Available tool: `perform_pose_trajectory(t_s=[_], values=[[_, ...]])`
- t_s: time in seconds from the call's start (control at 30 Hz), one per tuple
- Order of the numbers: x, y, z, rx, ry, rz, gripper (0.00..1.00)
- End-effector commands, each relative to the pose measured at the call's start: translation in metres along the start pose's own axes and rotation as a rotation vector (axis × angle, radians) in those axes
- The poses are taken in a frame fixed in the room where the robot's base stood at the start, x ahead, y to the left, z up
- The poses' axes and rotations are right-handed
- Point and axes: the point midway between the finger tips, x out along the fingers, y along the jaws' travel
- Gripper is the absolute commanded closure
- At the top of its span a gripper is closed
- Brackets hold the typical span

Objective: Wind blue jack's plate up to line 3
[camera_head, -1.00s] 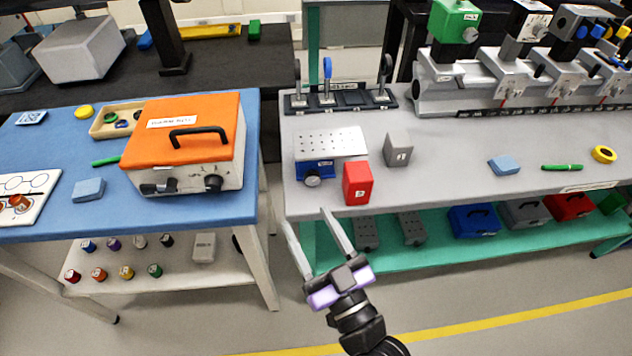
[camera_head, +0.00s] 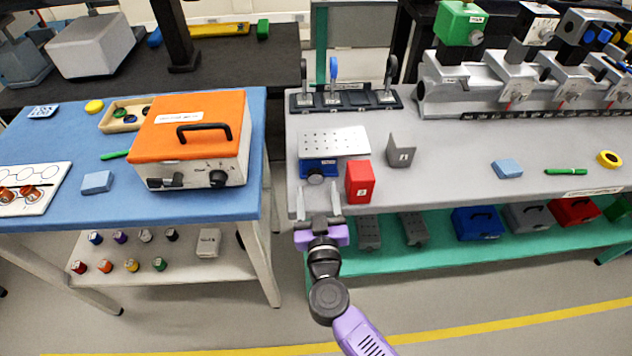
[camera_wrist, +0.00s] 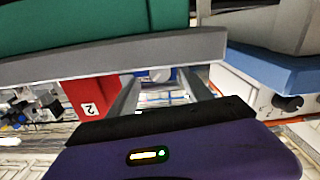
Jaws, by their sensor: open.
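The blue jack (camera_head: 312,169) stands near the front edge of the grey bench, with a pale, holed plate (camera_head: 340,140) on top and a round grey knob (camera_head: 316,179) facing front. I cannot make out its height lines. My gripper (camera_head: 317,192) is open and empty at the bench's front edge, just in front of the knob, with one finger on either side of it in the picture. In the wrist view, the scene looks upside down; the knob (camera_wrist: 160,74) shows between my two fingers (camera_wrist: 162,92), apart from them as far as I can tell.
A red block marked 2 (camera_head: 359,182) stands close right of the jack, and a grey block (camera_head: 401,150) behind it. A rack (camera_head: 300,104) stands behind the jack. The blue table (camera_head: 225,206) with an orange-lidded box (camera_head: 190,125) is left, across a gap.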

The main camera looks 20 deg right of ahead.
Motion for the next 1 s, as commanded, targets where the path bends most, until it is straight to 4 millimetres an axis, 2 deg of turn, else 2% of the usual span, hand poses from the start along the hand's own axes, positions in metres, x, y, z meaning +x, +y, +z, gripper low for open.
perform_pose_trajectory(t_s=[0.1,0.3,0.63,0.9,0.93,1.0], values=[[0.019,0.0,0.001,0.001,0.001,0.001,0.42],[0.037,0.0,0.0,0.001,0.001,-0.001,0.42],[0.041,0.0,0.0,0.001,0.0,-0.001,0.42],[0.04,0.0,0.0,0.001,0.0,-0.001,0.95],[0.04,0.0,0.0,0.001,0.0,-0.001,1.0],[0.04,0.0,0.0,0.002,0.0,-0.001,1.0]])
